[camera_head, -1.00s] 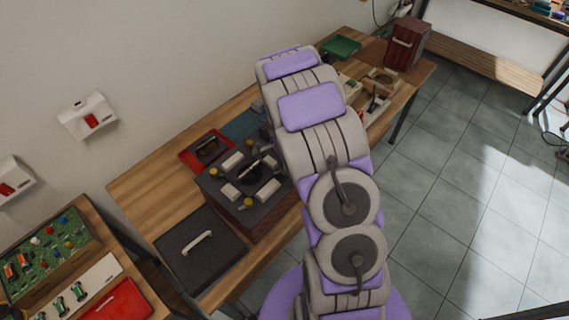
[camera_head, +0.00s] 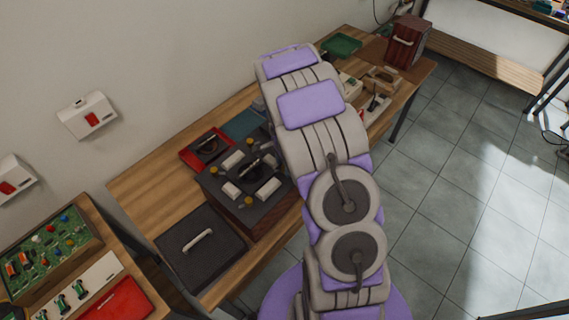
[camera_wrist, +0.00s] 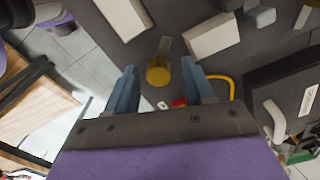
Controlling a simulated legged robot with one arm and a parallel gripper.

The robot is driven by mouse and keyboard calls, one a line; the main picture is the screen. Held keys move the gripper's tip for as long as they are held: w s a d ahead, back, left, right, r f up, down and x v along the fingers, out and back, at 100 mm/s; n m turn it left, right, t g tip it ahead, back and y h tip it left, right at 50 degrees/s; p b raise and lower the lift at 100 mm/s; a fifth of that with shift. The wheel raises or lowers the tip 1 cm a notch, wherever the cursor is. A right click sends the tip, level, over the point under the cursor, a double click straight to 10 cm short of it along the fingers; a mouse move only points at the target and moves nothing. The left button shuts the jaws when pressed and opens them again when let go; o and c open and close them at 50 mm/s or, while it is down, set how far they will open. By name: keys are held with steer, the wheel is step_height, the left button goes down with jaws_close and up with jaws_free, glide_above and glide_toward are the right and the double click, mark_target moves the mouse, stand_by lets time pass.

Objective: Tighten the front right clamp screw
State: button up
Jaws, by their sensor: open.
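A yellow screw knob (camera_wrist: 158,74) stands on the dark deck (camera_wrist: 178,20) of the hi-fi unit in the wrist view. My gripper (camera_wrist: 159,67) is open, with one blue-grey finger on each side of this knob and a gap visible on both sides. I cannot tell how deep the fingertips reach along it. A grey bar shows just beyond the knob, between two pale blocks. In the head view, the unit (camera_head: 215,191) has several yellow knobs, including a front one (camera_head: 248,201) and a left one (camera_head: 214,169). My arm hides the gripper and the unit's right side there.
Pale blocks (camera_wrist: 213,37) stand close to the knob. A yellow loop (camera_wrist: 232,86) lies right of the fingers. A dark lid with a pale handle (camera_head: 197,240) lies left of the unit, and a red tray (camera_head: 190,158) behind it. Bare wood (camera_head: 150,190) shows at the bench's left.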

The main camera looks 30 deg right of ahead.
step_height(320, 180, up, 17)
steer(key=p, duration=0.1)
steer(key=shift+r, duration=0.15)
stand_by(0.4)
steer(key=shift+a, duration=0.1)
stand_by(0.4)
